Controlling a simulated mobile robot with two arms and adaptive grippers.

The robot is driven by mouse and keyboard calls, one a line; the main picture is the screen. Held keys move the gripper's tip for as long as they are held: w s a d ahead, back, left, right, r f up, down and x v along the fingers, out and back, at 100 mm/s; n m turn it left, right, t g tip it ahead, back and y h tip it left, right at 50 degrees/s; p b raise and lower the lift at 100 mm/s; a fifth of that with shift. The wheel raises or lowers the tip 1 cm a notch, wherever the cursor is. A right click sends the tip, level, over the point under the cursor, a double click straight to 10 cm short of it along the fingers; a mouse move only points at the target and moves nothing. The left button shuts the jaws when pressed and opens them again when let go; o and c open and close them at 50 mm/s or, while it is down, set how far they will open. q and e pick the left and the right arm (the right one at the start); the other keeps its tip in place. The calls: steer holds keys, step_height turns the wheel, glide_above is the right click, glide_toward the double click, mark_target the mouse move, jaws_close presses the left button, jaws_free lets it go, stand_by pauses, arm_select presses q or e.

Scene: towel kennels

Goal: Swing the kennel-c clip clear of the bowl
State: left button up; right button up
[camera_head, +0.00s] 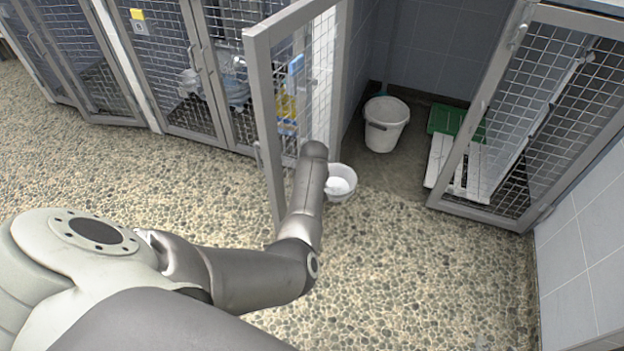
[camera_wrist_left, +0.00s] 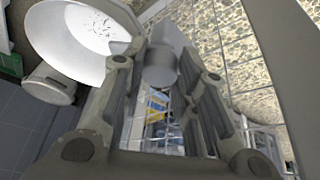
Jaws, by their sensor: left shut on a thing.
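The white bowl (camera_head: 345,178), with white contents, shows just right of the end of my left arm in the head view. In the left wrist view the bowl (camera_wrist_left: 75,38) is large at the upper left, close beside one finger. My left gripper (camera_wrist_left: 166,72) is shut on a grey rounded part, which I take to be the clip (camera_wrist_left: 161,64). The contact is partly hidden. In the head view my own forearm hides the gripper and clip. An open mesh door (camera_head: 262,100) stands just left of the bowl. My right gripper is not in view.
A white bucket (camera_head: 385,124) stands behind the bowl, with a green tray (camera_head: 452,121) and a white slatted board (camera_head: 458,167) to its right. Another mesh door (camera_head: 540,130) stands at the right. The pebbled floor (camera_head: 420,290) in front is clear.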

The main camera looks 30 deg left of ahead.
arm_select(q)
steer(key=shift+s+r+m+p, duration=0.1)
steer(key=shift+m+p, duration=0.4)
steer(key=shift+p, duration=0.3)
steer(key=shift+h, duration=0.3)
steer(key=shift+a+m+p, duration=0.1)
steer(key=shift+m+p, duration=0.7)
steer(key=shift+p, duration=0.15)
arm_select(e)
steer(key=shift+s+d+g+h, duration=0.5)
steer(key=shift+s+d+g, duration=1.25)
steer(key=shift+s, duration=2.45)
arm_select(q)
steer(key=shift+a+m+t+h+p, duration=0.1)
steer(key=shift+m+t+h+p, duration=0.2)
steer(key=shift+m+h+p, duration=0.55)
steer(key=shift+m+p, duration=0.4)
steer(key=shift+m, duration=0.45)
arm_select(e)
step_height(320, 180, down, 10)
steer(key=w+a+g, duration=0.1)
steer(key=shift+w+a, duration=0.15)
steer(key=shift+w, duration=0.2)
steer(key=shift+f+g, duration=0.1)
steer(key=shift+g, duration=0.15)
arm_select(q)
steer(key=o, duration=0.7)
steer(key=shift+o, duration=0.2)
